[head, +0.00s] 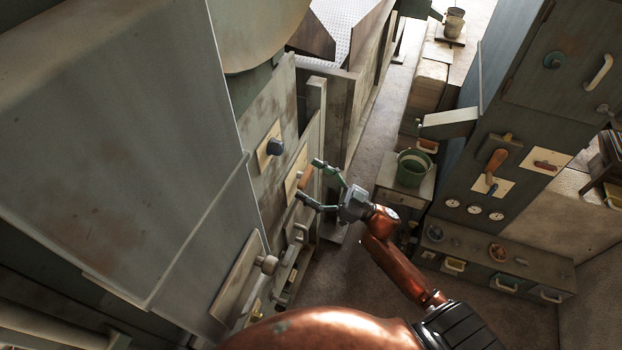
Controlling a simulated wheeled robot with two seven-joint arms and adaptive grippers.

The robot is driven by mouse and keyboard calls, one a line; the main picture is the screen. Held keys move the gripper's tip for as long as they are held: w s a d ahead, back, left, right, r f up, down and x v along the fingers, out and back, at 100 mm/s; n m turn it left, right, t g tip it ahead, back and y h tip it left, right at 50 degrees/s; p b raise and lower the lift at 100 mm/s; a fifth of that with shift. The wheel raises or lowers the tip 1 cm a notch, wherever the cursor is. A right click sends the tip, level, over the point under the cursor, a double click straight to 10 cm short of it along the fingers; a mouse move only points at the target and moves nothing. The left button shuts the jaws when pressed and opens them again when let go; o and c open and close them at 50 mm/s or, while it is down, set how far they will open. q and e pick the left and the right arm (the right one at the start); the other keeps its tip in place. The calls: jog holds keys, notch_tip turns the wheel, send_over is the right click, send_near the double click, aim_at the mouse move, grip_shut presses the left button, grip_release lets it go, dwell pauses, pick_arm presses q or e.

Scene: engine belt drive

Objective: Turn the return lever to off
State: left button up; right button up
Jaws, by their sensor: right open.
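My right gripper (309,180) reaches toward the panel of the left-hand machine, its two green fingers spread apart. A lever with a short orange-brown handle (306,177) stands out from a pale plate (294,178) on that panel. The handle shows between the open fingertips; I cannot tell whether either finger touches it. No readable label shows, so I cannot tell whether this is the return lever or which position is off. My left gripper is not in view.
A dark knob (274,147) sits above the lever, and a round knob (266,264) below it. A right-hand cabinet carries another orange-handled lever (496,159) and several gauges. A green bucket (413,168) stands on a small cabinet. A floor aisle (378,125) runs between.

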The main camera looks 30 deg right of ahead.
jog(key=shift+c, duration=0.5)
jog(key=c, duration=1.1)
jog(key=shift+o, duration=0.2)
jog(key=shift+d+n, duration=0.1)
jog(key=shift+n, duration=0.4)
jog(key=shift+w+d+r+n+g+y+b, duration=0.15)
jog(key=shift+n+g+b, duration=0.25)
jog(key=shift+n+g, duration=2.1)
jog(key=shift+r+n+g+y+b, duration=0.1)
jog(key=shift+n+g+y+b, duration=0.25)
jog(key=shift+n, duration=4.2)
jog(key=shift+w+d+r+n+g+y+b, duration=0.1)
jog(key=shift+n+g+b, duration=0.35)
jog(key=shift+n+g, duration=2.1)
jog(key=shift+n+t, duration=1)
jog(key=shift+n, duration=0.2)
